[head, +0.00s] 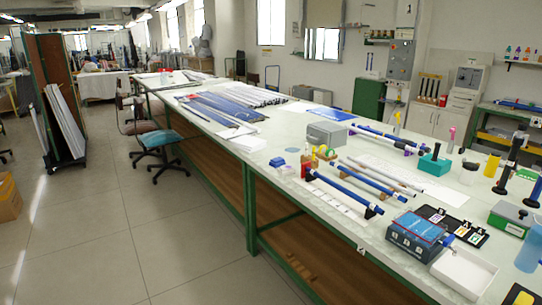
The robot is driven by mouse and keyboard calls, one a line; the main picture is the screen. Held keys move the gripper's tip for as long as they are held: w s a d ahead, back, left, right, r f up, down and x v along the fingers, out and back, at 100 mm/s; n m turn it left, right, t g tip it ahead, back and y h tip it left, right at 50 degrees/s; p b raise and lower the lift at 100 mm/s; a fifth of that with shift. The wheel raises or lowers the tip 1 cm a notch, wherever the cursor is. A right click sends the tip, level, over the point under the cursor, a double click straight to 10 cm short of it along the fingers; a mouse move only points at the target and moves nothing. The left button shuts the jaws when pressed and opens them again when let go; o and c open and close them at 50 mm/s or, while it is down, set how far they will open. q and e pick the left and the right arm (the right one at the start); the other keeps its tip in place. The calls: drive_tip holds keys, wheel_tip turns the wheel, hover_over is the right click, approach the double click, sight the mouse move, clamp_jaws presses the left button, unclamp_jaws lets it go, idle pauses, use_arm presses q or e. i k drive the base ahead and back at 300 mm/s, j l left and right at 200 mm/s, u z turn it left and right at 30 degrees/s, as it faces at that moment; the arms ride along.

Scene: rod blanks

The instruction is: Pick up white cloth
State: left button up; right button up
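A flat white folded piece (248,144), which could be the white cloth or a stack of paper, lies near the front edge of the long table (290,215), left of the grey box. Another white covering (100,86) hangs over a table far back on the left; its material is too small to tell. Neither of my grippers is in view, so nothing shows between them and these things.
Blue rods (345,188) lie on supports, with a blue box (417,236) and a white tray (463,270) nearer. A grey box (327,134) and several long blanks (222,106) are farther back. A chair (157,138) stands left; open floor (110,220) lies in front.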

sight(286, 171)
drive_tip(key=i+l, duration=0.15)
drive_tip(key=i, duration=0.55)
drive_tip(key=i+l+u, duration=0.15)
drive_tip(key=i, duration=0.55)
